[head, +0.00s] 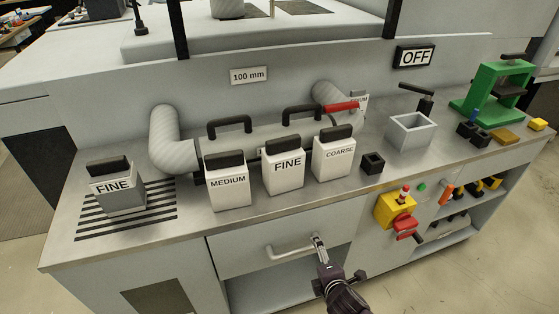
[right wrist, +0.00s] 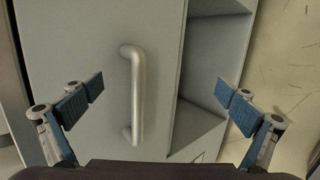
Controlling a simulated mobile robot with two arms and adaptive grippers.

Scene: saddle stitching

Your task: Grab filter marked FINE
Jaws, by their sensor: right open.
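Two filters carry the word FINE. A grey-bodied one (head: 118,196) with a black top grip stands on the striped vent at the left of the counter. A white one (head: 285,172) with a black top grip stands between the white filters marked MEDIUM (head: 228,187) and COARSE (head: 334,158). My right gripper (head: 319,243) is low in front of the cabinet, well below the filters, beside the drawer handle (head: 290,250). In the right wrist view the gripper (right wrist: 160,93) is open and empty, with the handle showing between its fingers. My left gripper is out of view.
Behind the filters runs a grey pipe (head: 168,140) with black handles and a red lever (head: 341,107). To the right are a black box (head: 372,163), an open grey bin (head: 408,134) and a green press (head: 495,90). A yellow switch box (head: 393,210) juts from the counter front.

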